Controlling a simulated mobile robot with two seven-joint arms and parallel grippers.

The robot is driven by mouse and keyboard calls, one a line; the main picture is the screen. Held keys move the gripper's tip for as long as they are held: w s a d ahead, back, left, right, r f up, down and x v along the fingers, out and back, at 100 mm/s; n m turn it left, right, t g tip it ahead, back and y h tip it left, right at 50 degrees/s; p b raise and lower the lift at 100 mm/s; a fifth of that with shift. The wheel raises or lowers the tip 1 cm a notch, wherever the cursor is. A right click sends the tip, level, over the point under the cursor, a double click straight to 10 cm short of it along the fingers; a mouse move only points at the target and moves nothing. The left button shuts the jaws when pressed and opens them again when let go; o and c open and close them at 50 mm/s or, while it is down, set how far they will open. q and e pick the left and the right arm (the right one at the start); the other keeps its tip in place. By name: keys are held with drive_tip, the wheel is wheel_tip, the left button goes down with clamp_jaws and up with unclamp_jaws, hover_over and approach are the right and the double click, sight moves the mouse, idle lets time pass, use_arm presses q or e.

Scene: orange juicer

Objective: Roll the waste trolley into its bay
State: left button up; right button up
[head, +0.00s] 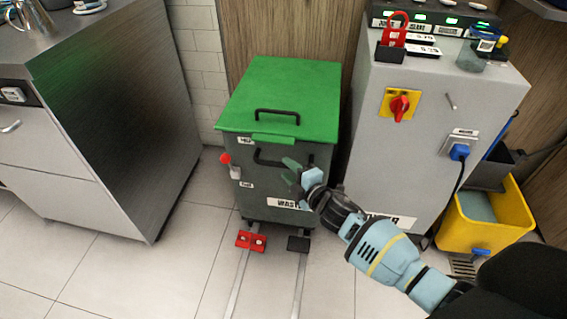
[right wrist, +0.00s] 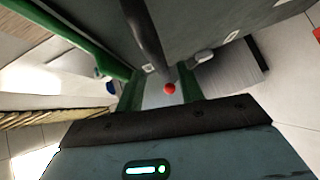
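The waste trolley (head: 290,185) is a dark grey bin with a green lid (head: 285,90), upright on two floor rails (head: 238,275). It stands between a steel counter and a grey cabinet, before a wood panel. A black bar handle (head: 268,158) crosses its front; a dark bar (right wrist: 142,35) shows in the right wrist view. A lever with a red knob (head: 225,158) is on its left side. My right gripper (head: 291,170) is at the trolley's front by the handle, its green fingers (right wrist: 160,92) apart. Whether the bar lies between them is unclear. My left gripper is out of view.
A red block (head: 251,240) and a black block (head: 298,244) sit by the rails at the trolley's foot. The steel counter (head: 110,120) is left; the grey cabinet (head: 430,140) and a yellow bucket (head: 490,228) are right. Floor in front is clear.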

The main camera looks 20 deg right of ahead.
drive_tip(key=shift+p+v, duration=0.35)
drive_tip(key=shift+v, duration=1.25)
